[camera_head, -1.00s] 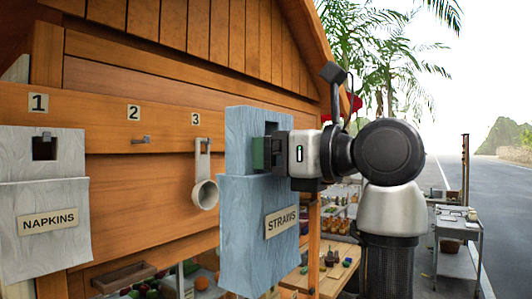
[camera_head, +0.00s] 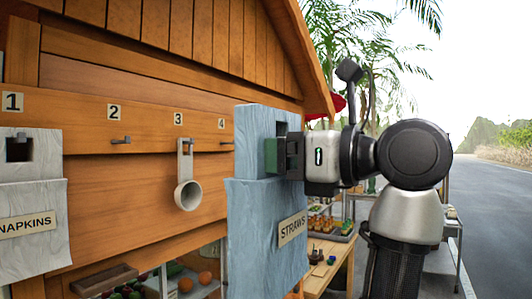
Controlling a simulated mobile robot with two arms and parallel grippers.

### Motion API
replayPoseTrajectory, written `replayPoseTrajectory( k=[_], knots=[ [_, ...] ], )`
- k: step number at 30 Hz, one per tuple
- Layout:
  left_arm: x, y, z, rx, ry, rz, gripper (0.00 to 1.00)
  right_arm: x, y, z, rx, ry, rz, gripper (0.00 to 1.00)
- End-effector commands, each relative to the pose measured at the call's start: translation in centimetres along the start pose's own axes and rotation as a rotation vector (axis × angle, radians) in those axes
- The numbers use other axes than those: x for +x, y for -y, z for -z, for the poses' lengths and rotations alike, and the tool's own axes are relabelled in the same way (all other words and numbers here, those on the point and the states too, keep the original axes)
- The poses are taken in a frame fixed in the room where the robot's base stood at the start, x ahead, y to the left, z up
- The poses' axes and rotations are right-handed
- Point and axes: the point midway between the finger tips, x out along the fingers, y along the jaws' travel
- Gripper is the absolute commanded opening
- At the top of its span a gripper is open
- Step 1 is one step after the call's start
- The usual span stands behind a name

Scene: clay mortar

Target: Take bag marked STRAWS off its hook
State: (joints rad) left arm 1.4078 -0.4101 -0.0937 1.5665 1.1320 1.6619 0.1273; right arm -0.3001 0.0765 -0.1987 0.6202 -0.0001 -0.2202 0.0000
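The bag marked STRAWS (camera_head: 262,235) is pale blue with a wood-like grain, and hangs upright at the middle of the view. A handle hole shows near its top, above the folded edge. My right gripper (camera_head: 277,157) comes in from the right and is shut on the bag's upper part, just below the hole. Hook 4 (camera_head: 227,143) shows on the orange board, just left of the bag's edge. The hole sits well right of this hook, and the bag appears to be in front of the board, clear of it. My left gripper is not in view.
A whitish NAPKINS bag (camera_head: 35,255) hangs under number 1 at the left. Hook 2 (camera_head: 121,141) is bare, and a pale scoop (camera_head: 187,195) hangs under number 3. A wooden table (camera_head: 328,265) with goods stands behind the bag. Open road lies at the right.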

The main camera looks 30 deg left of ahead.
Motion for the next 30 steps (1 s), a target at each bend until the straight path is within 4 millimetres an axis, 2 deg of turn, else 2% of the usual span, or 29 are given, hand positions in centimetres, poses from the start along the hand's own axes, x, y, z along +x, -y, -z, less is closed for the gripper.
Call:
replayPoseTrajectory(
  k=[30],
  knots=[
    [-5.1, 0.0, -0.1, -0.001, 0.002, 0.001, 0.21, -0.3, -0.4, -0.1, -0.004, 0.001, -0.004, 0.0]
  ],
)
